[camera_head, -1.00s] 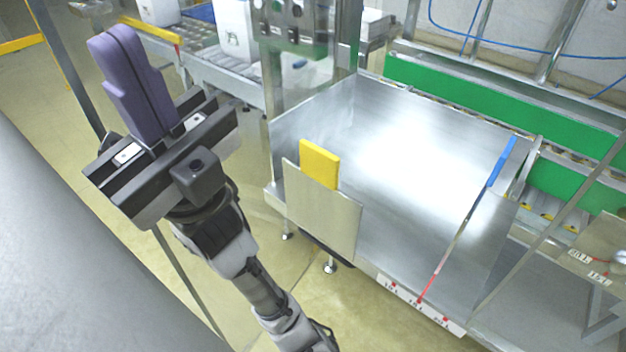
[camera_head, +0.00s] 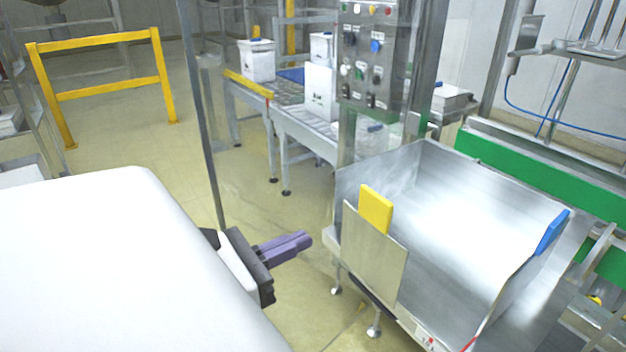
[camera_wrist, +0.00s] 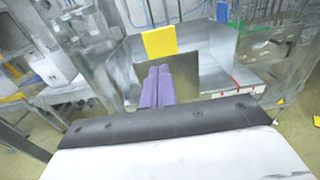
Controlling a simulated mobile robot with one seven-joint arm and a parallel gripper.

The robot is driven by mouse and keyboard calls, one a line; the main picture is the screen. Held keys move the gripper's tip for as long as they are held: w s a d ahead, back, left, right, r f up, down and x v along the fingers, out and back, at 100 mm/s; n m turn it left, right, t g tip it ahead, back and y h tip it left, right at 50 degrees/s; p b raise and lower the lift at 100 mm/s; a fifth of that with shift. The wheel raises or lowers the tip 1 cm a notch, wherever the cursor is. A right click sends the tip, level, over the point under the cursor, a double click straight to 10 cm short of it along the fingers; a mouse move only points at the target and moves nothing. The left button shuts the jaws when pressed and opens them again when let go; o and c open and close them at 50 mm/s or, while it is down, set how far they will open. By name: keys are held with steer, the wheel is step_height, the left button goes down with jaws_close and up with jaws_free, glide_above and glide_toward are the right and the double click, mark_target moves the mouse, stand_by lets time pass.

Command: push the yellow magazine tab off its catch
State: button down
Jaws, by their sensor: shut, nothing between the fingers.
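The yellow magazine tab (camera_head: 376,209) stands upright at the top of a flat metal plate (camera_head: 372,262) on the left side of the steel magazine (camera_head: 440,240). In the wrist view the yellow tab (camera_wrist: 159,42) is straight ahead, beyond my fingertips. My gripper (camera_head: 306,240) is shut and empty, with purple fingers together. In the head view it points right toward the plate, left of it and lower than the tab, with a gap between. In the wrist view my gripper (camera_wrist: 160,70) overlaps the plate just below the tab. The catch itself cannot be made out.
A blue tab (camera_head: 552,232) is on the magazine's far right side. A control panel (camera_head: 374,55) on a post stands behind the magazine. A conveyor (camera_head: 300,125) with white boxes is behind left, and a yellow rail (camera_head: 105,92) farther left. Floor between is clear.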

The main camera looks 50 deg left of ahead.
mark_target(373, 207)
steer(key=w+p, duration=0.1)
steer(key=w, duration=0.2)
steer(key=w+p, duration=0.1)
steer(key=w, duration=0.3)
steer(key=w+d+p, duration=0.1)
steer(key=w, duration=0.3)
steer(key=shift+w+r+p, duration=0.1)
steer(key=shift+r+p, duration=0.05)
steer(key=shift+p, duration=0.25)
steer(key=shift+w, duration=0.5)
steer(key=w, duration=0.5)
steer(key=shift+d, duration=0.2)
steer(key=shift+s, duration=0.1)
